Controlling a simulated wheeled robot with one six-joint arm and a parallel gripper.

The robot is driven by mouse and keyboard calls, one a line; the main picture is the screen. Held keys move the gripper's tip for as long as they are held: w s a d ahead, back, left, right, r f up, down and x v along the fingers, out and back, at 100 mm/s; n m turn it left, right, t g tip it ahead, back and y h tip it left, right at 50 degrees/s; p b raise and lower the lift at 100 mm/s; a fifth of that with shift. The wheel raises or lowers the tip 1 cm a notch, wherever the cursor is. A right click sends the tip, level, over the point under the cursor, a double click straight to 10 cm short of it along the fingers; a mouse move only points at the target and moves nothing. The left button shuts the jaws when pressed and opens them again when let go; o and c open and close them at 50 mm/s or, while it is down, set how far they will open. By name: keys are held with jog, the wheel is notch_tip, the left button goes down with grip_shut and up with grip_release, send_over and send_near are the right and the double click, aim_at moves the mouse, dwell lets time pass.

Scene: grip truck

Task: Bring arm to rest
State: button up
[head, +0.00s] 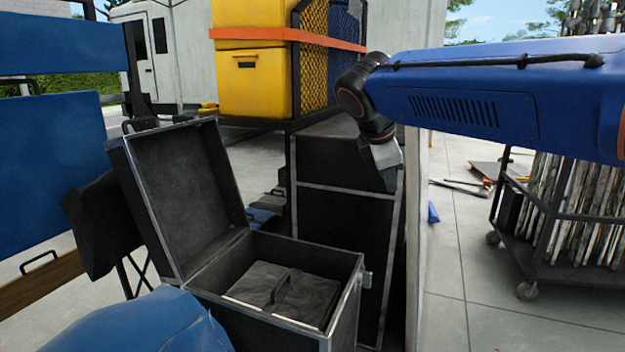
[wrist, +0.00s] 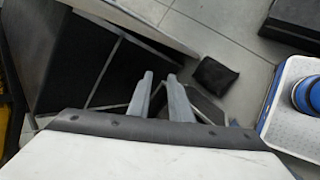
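My blue arm reaches in from the right in the head view, with its wrist bent downward. My gripper (head: 390,180) hangs in front of a tall black case, right of the open black case. Its fingers are hard to make out there. In the wrist view my gripper (wrist: 161,76) shows two grey fingers with a narrow gap between them and nothing held. The open black case (head: 346,290) has its lid up and holds a dark grey item with a handle (head: 281,288). My gripper is apart from this case.
A yellow bin (head: 250,80) with an orange strap stands on a rack behind. A wheeled cart (head: 560,262) with metal poles is at right. Blue panels (head: 45,165) stand at left. In the wrist view, a white tray (wrist: 287,125) and a dark pouch (wrist: 214,76) lie around the gripper.

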jog(key=s+d+f+m+g+y, duration=0.1)
jog(key=s+d+f+m, duration=0.4)
jog(key=s, duration=0.3)
jog(key=s+d+f+m+g+y, duration=0.1)
jog(key=s+d+f+m, duration=0.35)
jog(key=s+f, duration=0.2)
jog(key=s+d+f+m+y, duration=0.2)
jog(key=s+f+m, duration=0.6)
jog(key=s+f, duration=0.4)
jog(key=shift+s+d+f+m, duration=0.15)
jog(key=shift+s+f+m, duration=0.2)
jog(key=shift+s, duration=0.75)
